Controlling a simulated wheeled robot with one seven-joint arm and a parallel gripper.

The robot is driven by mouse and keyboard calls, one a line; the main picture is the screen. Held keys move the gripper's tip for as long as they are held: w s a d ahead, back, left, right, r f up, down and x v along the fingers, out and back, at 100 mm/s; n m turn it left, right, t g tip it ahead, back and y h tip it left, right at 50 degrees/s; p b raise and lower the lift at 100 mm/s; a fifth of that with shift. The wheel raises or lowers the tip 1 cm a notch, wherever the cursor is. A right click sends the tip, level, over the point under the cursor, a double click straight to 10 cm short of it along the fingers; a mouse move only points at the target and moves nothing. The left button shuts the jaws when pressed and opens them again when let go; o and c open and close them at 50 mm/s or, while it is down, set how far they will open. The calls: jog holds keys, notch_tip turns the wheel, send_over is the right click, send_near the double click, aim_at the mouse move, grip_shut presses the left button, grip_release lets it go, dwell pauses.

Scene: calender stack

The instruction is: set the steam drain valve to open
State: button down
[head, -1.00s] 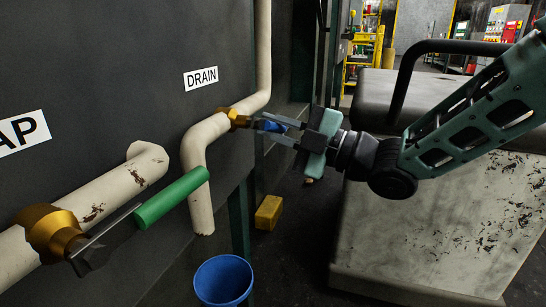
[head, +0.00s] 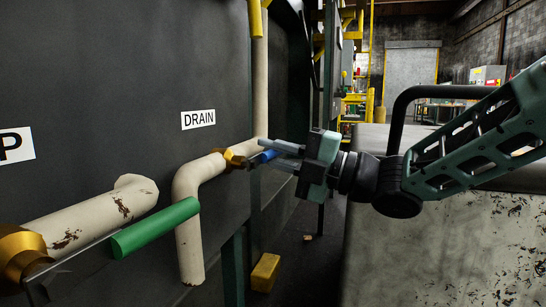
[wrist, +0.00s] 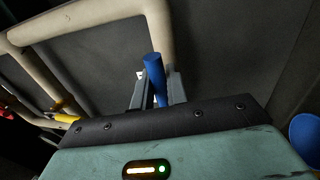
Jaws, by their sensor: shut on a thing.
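The drain valve (head: 235,158) is a brass body on a cream pipe, below the white DRAIN sign (head: 198,119). Its blue handle (head: 266,156) points out to the right, away from the brass body, in the head view. My gripper (head: 274,154) is shut on the blue handle, with its fingers on either side of it. In the wrist view the blue handle (wrist: 154,72) stands up between the two grey fingers. The fingers partly cover the handle in the head view.
A larger brass valve with a green handle (head: 155,228) is at the lower left, on a thick cream pipe (head: 90,222). A yellow block (head: 265,272) lies on the floor. A blue bucket (wrist: 306,138) shows in the wrist view. A worn pale block with a black rail (head: 440,240) is at right.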

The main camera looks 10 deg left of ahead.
jog(key=c, duration=1.4)
grip_release()
jog(key=shift+c, duration=0.2)
jog(key=shift+d, duration=0.1)
jog(key=p+v, duration=0.3)
jog(key=v, duration=1.4)
jog(key=shift+d, duration=0.2)
jog(key=shift+a, duration=0.1)
